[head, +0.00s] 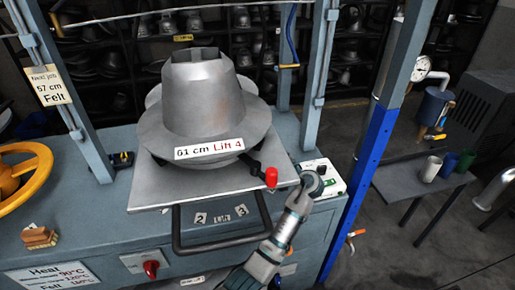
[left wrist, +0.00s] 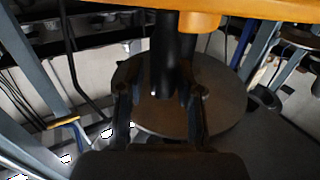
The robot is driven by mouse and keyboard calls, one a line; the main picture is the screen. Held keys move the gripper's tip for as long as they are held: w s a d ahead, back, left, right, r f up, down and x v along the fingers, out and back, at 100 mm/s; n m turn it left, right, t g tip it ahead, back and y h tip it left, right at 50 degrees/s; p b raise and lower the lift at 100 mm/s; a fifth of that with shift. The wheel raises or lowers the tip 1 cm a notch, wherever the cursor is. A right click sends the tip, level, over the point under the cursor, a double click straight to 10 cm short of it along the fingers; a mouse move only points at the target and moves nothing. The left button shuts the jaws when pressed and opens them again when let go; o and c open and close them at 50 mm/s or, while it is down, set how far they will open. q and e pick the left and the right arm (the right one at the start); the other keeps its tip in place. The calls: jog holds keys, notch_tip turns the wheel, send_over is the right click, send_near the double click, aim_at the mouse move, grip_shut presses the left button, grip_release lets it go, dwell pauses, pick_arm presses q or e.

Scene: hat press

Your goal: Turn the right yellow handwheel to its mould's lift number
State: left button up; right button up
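A yellow handwheel (head: 22,178) shows at the left edge of the head view, cut off by the frame. No second wheel shows there. A grey metal hat mould (head: 198,100) stands on a plate in the middle, and its label (head: 209,149) reads "61 cm Lift 4". In the left wrist view a yellow-orange part (left wrist: 235,8) spans the top, with dark posts (left wrist: 163,60) below it. My left gripper (left wrist: 161,92) is open, its fingers apart under this part. Contact is unclear. My right arm reaches over the bench front; its fingers do not show.
A tag (head: 50,86) on the left post reads "Next job 57 cm Felt". A red knob (head: 271,177) on a black lever is beside the mould. A black bar handle (head: 220,243) juts out in front. A wooden brush (head: 40,237) lies on the bench. Blue-grey posts flank the press.

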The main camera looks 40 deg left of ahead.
pick_arm(q)
jog(key=shift+o, duration=0.3)
jog(key=shift+w+a, duration=0.1)
jog(key=shift+w, duration=0.05)
jog(key=shift+r, duration=0.1)
jog(key=shift+s+d, duration=0.2)
jog(key=shift+d, duration=0.15)
jog(key=s+d, duration=0.2)
jog(key=d, duration=0.9)
